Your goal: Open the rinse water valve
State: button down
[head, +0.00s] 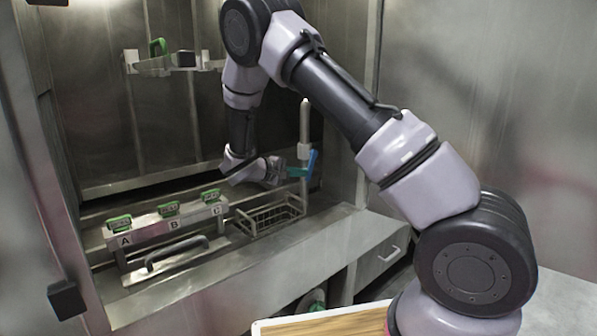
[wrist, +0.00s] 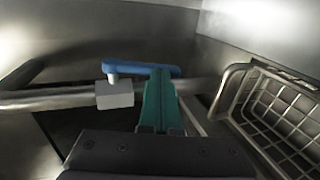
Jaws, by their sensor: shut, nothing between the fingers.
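The rinse water valve has a blue lever (head: 312,163) on an upright pale pipe (head: 304,122) at the right side of the bay. In the wrist view the blue lever (wrist: 140,69) reaches right from a stem on the white valve body (wrist: 115,95), roughly alongside the pipe (wrist: 45,100). My gripper (wrist: 161,80) is shut and empty, its teal fingers pressed together. The fingertips end at the lever's free end; I cannot tell whether they touch it. In the head view my gripper (head: 292,174) is just left of the lever, its fingers hard to make out.
A wire basket (head: 270,215) sits close below my gripper and shows at right in the wrist view (wrist: 275,105). A labelled rail A, B, C (head: 172,228) with green clips and a dark handle (head: 178,254) stands left. Metal walls enclose the bay.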

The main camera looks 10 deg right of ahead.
jog(key=shift+w+d+f+t+h, duration=0.25)
jog(key=shift+d+f+t+h, duration=0.25)
jog(key=shift+h, duration=0.4)
jog(key=shift+w+d+f, duration=0.2)
jog(key=shift+d+f, duration=0.1)
jog(key=shift+d, duration=0.1)
